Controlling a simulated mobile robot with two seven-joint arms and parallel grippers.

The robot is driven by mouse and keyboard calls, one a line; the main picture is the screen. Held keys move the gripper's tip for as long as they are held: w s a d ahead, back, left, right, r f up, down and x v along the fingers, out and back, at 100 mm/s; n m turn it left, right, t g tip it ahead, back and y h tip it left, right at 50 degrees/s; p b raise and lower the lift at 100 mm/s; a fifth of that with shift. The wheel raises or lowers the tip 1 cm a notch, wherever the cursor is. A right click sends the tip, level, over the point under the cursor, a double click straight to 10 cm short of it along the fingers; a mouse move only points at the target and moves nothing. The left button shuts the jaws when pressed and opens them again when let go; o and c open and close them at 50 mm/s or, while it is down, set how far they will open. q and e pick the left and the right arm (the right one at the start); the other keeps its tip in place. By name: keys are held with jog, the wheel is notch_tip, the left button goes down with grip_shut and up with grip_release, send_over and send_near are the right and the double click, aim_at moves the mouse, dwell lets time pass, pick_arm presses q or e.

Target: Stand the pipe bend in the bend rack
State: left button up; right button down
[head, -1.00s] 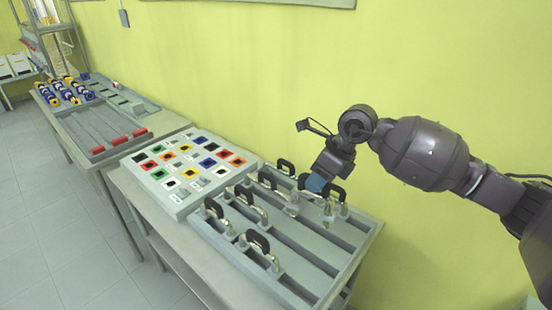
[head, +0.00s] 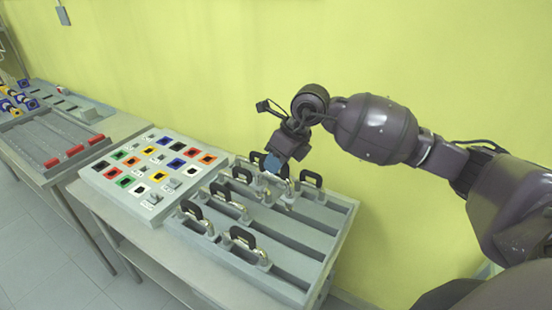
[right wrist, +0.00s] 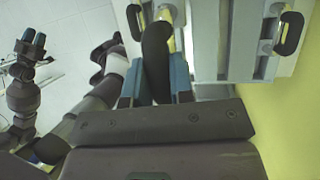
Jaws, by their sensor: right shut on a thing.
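My right gripper (head: 272,165) is above the far side of the grey bend rack (head: 340,203). It is shut on a pipe bend, whose black curved part (right wrist: 155,60) shows between the blue fingertips in the right wrist view. In the head view the held bend is mostly hidden and hard to tell from the bends around it. Several other bends with black handles stand in the rack, one at the front (head: 243,236) and one at the far right (head: 312,179). In the right wrist view my left gripper (right wrist: 33,41) shows small at the left, its opening unclear.
A board of coloured square sockets (head: 140,206) lies left of the rack on the same bench. Another bench with a grey tray (head: 45,141) and red parts stands farther left. The yellow wall (head: 430,60) is close behind. The rack's right-hand channels have bare room.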

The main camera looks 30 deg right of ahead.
jog(key=shift+f+b, duration=0.3)
jog(key=shift+f, duration=0.4)
notch_tip(320, 180, down, 16)
jog(key=b, duration=0.8)
jog(key=shift+f, duration=0.15)
dwell(1.4)
jog(key=shift+b, duration=0.3)
jog(key=shift+s+f, duration=0.1)
jog(key=shift+f, duration=0.25)
dwell(0.8)
jog(key=c, duration=0.9)
grip_release()
jog(key=shift+r, duration=0.1)
